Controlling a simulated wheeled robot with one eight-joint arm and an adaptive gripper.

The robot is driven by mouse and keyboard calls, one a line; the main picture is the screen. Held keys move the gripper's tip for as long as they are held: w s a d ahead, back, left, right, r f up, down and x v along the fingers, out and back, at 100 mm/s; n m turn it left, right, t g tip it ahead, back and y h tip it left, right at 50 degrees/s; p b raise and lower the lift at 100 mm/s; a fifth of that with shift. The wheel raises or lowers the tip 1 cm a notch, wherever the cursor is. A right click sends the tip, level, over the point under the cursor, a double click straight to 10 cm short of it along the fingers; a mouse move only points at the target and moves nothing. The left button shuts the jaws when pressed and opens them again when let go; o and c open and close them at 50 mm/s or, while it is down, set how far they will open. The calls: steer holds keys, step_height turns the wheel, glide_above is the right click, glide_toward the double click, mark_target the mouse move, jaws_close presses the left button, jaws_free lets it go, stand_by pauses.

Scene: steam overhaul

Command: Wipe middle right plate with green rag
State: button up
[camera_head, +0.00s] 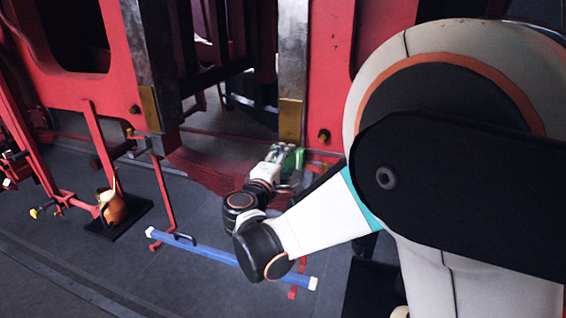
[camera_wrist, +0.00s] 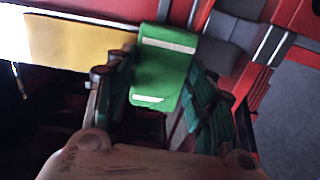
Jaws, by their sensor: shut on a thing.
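The green rag (camera_wrist: 165,68) has pale stripes and sits between the fingers of my gripper (camera_wrist: 163,92) in the wrist view. My gripper (camera_head: 290,156) is shut on the rag, which shows as a small green patch (camera_head: 298,157) in the head view. A yellow brass plate (camera_head: 291,119) is on the lower end of the right grey upright, just above my gripper. In the wrist view a yellow plate (camera_wrist: 82,62) lies left of the rag, close to its edge. I cannot tell whether they touch.
Another yellow plate (camera_head: 150,108) is on the left grey upright. A blue bar (camera_head: 205,253) with white ends lies across low red stands. A copper-coloured can (camera_head: 110,207) stands on a black mat at the left. Red frame parts surround the uprights.

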steer(key=shift+s+r+p, duration=0.15)
steer(key=shift+r+p, duration=0.95)
steer(key=shift+r, duration=0.85)
steer(key=shift+r+p, duration=3.3)
steer(key=shift+r, duration=2.55)
steer(key=shift+f, duration=0.1)
step_height(320, 180, down, 16)
steer(key=b, duration=1.3)
steer(key=shift+r, duration=0.2)
steer(key=shift+s, duration=0.1)
steer(key=shift+s+a, duration=0.15)
steer(key=shift+s, duration=0.1)
steer(key=shift+c, duration=0.5)
steer(key=shift+v, duration=2.55)
